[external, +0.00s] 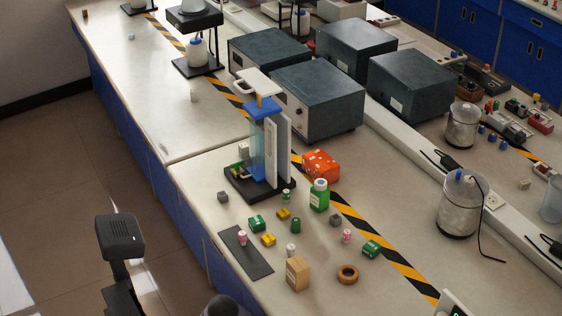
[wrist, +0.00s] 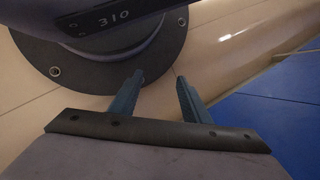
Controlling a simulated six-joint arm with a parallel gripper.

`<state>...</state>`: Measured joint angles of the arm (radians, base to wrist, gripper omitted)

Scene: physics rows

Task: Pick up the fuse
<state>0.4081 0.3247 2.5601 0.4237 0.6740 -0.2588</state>
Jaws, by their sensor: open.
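I cannot tell for sure which small item is the fuse. Small pink-and-white cylinders stand on the bench: one (external: 242,238) on the dark mat (external: 256,264), another (external: 346,236) farther right. A small whitish cylinder (external: 291,250) stands between them. My gripper (wrist: 158,84) shows in the wrist view with its two fingers apart and nothing between them. None of the small bench items show in that view. In the external view my arm is at the lower left, off the bench's edge and apart from the items; its fingers cannot be made out there.
Green, yellow and grey small blocks lie around the mat. A wooden block (external: 297,273), a brown ring (external: 347,274), a green bottle (external: 319,195) and an orange box (external: 321,165) stand nearby. A blue apparatus (external: 264,142) rises behind. The bench's left stretch is mostly clear.

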